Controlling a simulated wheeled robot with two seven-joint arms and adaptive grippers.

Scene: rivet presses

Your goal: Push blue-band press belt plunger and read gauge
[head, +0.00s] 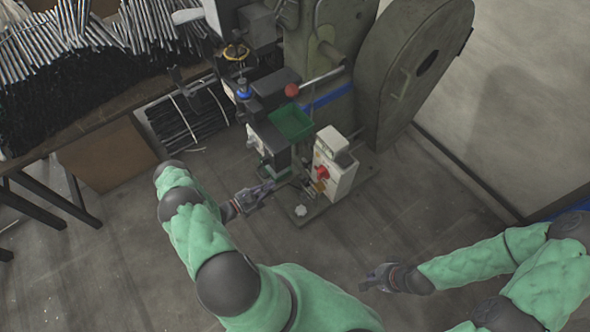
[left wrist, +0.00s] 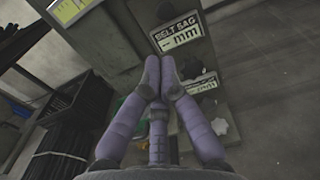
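The press (head: 338,95) is a large green machine with a blue band (head: 327,97) across its body. In the left wrist view a sign (left wrist: 180,31) reads "BELT SAG" with dashes before "mm", no number. A second "mm" label (left wrist: 203,84) is partly hidden by a finger. A white knob (left wrist: 218,126) lies right of the fingers; a similar white one (head: 300,210) sits on the base plate's front. I cannot tell which part is the plunger. My left gripper (head: 268,187) is by the press front; its fingertips (left wrist: 160,66) are together, holding nothing visible. My right gripper (head: 367,278) hangs over floor, apart from the press.
A white control box with a red button (head: 323,173) stands at the press front. A green tray (head: 291,122) and a red ball-ended lever (head: 292,90) are above it. A table (head: 95,108) piled with rods stands left. The front floor is clear.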

